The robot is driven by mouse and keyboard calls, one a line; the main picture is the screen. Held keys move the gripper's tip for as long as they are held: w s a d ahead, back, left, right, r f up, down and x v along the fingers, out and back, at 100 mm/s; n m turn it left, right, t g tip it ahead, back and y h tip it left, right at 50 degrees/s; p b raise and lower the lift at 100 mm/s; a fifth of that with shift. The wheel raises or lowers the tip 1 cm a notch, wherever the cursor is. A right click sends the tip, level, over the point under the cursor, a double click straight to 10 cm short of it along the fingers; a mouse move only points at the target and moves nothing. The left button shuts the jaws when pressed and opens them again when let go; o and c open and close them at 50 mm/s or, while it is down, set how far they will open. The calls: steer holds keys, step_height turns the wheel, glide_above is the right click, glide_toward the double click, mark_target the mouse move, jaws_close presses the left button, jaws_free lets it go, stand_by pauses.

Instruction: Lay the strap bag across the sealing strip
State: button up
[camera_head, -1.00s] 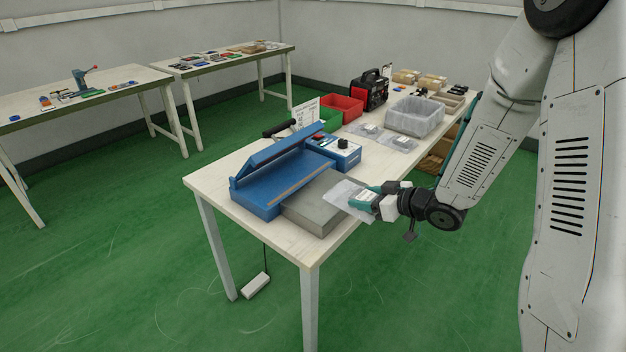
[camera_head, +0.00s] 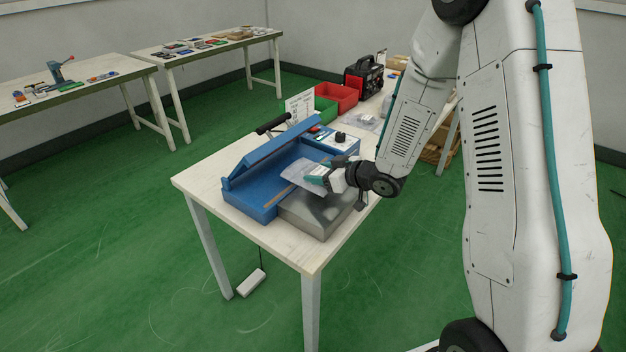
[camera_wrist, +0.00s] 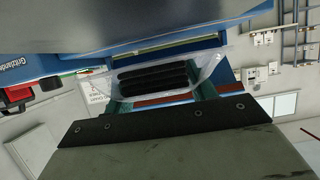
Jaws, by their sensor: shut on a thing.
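The strap bag (camera_head: 300,172) is a clear bag with a pale label in the head view; the wrist view shows black straps in it (camera_wrist: 155,78). My gripper (camera_head: 321,182) is shut on the bag's near right end. The bag extends left over the blue heat sealer (camera_head: 245,196), whose lid (camera_head: 268,152) is raised. The sealing strip (camera_head: 277,197) is a thin brown line along the sealer's front; the bag hides its upper right part. I cannot tell whether the bag touches the strip. The gripper is above the grey platform (camera_head: 312,218) in front of the sealer.
A blue control box (camera_head: 330,142) adjoins the sealer. Green (camera_head: 325,111) and red bins (camera_head: 338,96), a sign (camera_head: 299,106) and a black machine (camera_head: 364,77) stand farther back. My arm hides the table's right side.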

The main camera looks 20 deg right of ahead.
steer(key=f, duration=0.2)
steer(key=shift+s+d+f, duration=0.25)
steer(key=shift+d+f, duration=0.15)
steer(key=shift+a+f, duration=0.15)
steer(key=shift+f, duration=0.15)
steer(key=o, duration=1)
